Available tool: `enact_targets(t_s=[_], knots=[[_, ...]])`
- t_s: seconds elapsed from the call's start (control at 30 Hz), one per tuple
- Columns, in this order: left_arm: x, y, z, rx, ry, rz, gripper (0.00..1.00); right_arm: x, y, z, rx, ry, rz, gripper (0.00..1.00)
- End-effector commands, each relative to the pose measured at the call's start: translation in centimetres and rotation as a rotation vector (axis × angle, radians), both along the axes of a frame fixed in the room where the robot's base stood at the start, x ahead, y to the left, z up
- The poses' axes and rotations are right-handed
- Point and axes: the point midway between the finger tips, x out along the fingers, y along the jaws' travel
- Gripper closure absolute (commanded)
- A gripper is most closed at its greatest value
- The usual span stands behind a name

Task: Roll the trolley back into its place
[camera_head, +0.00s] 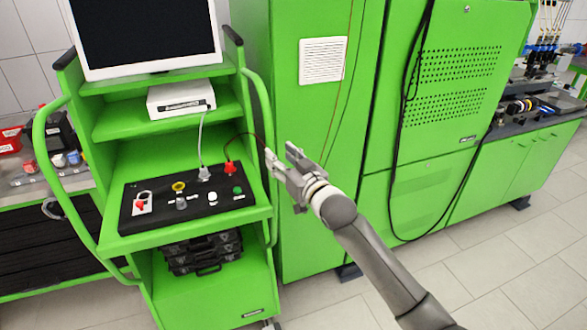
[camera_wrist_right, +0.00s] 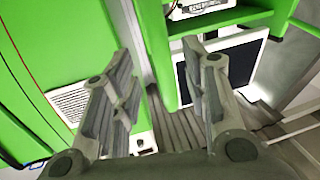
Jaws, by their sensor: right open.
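The green trolley (camera_head: 190,241) stands at the left in the head view, carrying a monitor (camera_head: 150,28), a white box (camera_head: 181,99) and a black control panel (camera_head: 187,198). My right gripper (camera_head: 279,155) is open at this handle's height, close to the trolley's right side. I cannot tell whether it touches the handle. In the right wrist view, the open fingers (camera_wrist_right: 157,60) have a green upright part between and behind them. My left gripper is not in view.
A tall green cabinet (camera_head: 290,230) with a white vent (camera_head: 323,61) stands just right of the trolley. A black cable hangs in front of the perforated cabinet (camera_head: 455,90). A workbench (camera_head: 20,196) is at the left, another (camera_head: 515,165) at the right. Tiled floor is free at lower right.

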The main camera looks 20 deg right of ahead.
Motion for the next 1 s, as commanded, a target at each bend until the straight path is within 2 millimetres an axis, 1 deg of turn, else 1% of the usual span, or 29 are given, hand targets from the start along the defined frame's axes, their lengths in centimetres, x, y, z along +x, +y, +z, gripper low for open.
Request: enact_targets(t_s=[0.5,0.7,1.0], knots=[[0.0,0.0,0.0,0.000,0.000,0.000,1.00,-4.1,-1.0,0.0,-0.001,-0.001,0.000,0.58],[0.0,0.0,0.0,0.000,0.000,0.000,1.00,-5.0,-1.2,0.0,0.000,-0.001,0.000,0.58],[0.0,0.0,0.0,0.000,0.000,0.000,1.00,-5.1,-1.2,0.0,0.000,-0.001,0.000,0.58]])
